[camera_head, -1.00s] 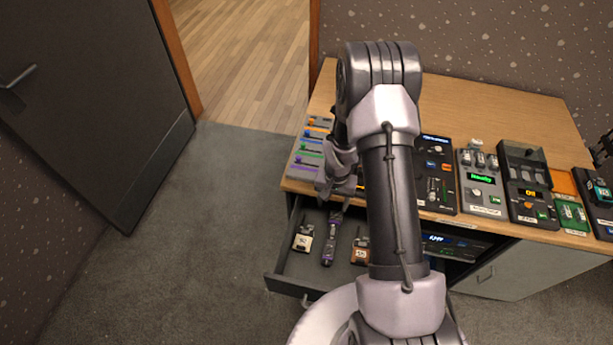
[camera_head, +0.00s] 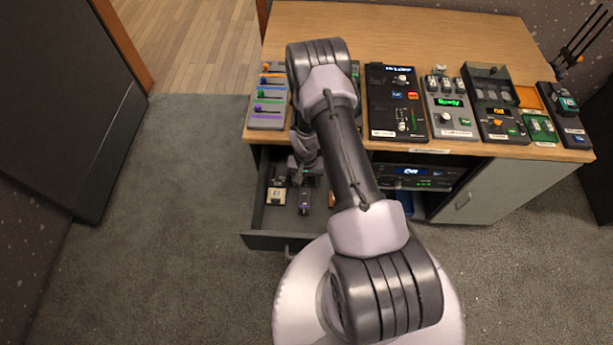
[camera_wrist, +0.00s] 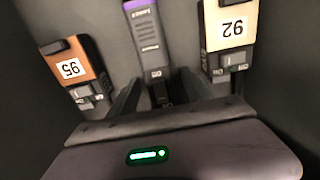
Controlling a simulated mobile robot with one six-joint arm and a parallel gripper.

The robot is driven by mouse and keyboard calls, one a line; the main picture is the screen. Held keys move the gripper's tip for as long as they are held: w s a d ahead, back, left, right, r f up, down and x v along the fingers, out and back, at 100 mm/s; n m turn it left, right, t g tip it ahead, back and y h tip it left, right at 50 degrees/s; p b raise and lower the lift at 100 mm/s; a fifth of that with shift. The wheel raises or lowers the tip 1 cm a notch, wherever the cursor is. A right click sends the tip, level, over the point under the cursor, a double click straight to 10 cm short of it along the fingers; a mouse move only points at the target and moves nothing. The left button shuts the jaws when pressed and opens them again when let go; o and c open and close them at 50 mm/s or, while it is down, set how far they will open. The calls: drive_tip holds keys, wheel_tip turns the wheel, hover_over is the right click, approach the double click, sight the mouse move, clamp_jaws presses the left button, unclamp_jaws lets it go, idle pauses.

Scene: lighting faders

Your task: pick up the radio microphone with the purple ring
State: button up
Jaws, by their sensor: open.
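The radio microphone with purple trim (camera_wrist: 149,38) lies in the open drawer, a long dark body with a light label, in the middle of the wrist view. In the head view the microphone (camera_head: 304,203) shows just below my gripper, partly hidden by it. My gripper (camera_wrist: 160,80) is open and empty, pointing down into the drawer. Its fingers lie either side of the microphone's near end in the wrist view. I cannot tell whether they touch it or how far above it they are.
The drawer (camera_head: 275,242) has raised walls. Above it, the desk (camera_head: 420,25) carries fader panels (camera_head: 268,100) and several control boxes (camera_head: 396,100).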

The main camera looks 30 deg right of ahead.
drive_tip(key=shift+r, duration=0.15)
drive_tip(key=shift+c, duration=0.7)
clamp_jaws()
drive_tip(key=shift+r, duration=0.1)
